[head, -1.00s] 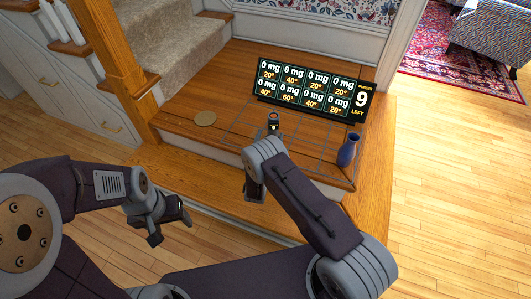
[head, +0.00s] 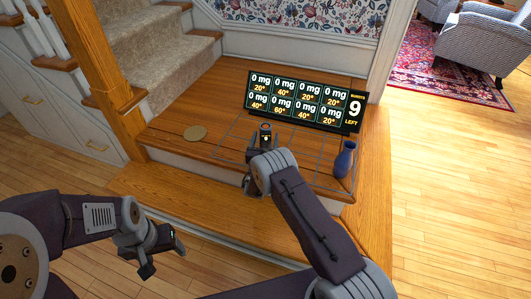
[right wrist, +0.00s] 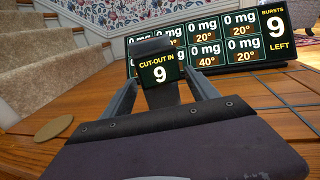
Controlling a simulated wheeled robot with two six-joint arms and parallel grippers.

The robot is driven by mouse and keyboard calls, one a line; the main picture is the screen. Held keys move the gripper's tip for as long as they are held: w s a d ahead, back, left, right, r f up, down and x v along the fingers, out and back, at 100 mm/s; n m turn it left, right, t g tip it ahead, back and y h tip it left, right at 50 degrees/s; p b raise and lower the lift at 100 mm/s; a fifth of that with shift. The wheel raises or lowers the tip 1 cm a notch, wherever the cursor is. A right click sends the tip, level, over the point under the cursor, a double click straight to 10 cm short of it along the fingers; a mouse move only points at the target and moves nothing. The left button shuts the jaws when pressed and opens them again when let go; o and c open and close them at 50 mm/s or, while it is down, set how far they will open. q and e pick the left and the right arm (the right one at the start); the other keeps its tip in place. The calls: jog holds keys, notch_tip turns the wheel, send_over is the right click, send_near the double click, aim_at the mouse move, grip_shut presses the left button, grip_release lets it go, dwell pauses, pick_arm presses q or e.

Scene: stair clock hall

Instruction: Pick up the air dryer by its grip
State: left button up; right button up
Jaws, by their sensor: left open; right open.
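The air dryer (head: 266,131) is a small dark upright device on the wooden landing, behind my right wrist in the head view. In the right wrist view its dark body (right wrist: 156,46) carries a small screen reading "CUT-OUT IN 9". My right gripper (right wrist: 161,92) is open, one finger on each side of the dryer's body; I cannot tell whether they touch it. The lower part of the dryer, with its grip, is hidden behind my wrist. My left gripper (head: 165,251) is open and empty, low in front of the step, away from the dryer.
A black display panel (head: 306,101) with lit figures stands behind the dryer. A blue vase (head: 344,161) stands to the right near the landing's edge. A flat tan disc (head: 195,132) lies to the left. A wooden newel post (head: 96,70) and carpeted stairs (head: 150,45) bound the left side.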

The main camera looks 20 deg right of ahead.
aim_at(266, 132)
jog(key=shift+r, duration=0.1)
grip_shut()
jog(key=shift+r, duration=0.15)
jog(key=shift+r, duration=0.1)
jog(key=shift+w+r+p, duration=0.1)
jog(key=shift+r+p, duration=0.2)
jog(key=shift+p, duration=0.15)
jog(key=r+p, duration=0.1)
jog(key=r, duration=0.1)
jog(key=r+p, duration=0.1)
jog(key=r, duration=0.1)
jog(key=shift+s+d+p, duration=0.25)
jog(key=shift+p, duration=0.1)
jog(key=s+d+r+p, duration=0.5)
jog(key=s+d+r, duration=0.1)
jog(key=s+d, duration=0.1)
jog(key=shift+s+d+p, duration=0.25)
jog(key=shift+s+p, duration=0.05)
jog(key=shift+s, duration=0.25)
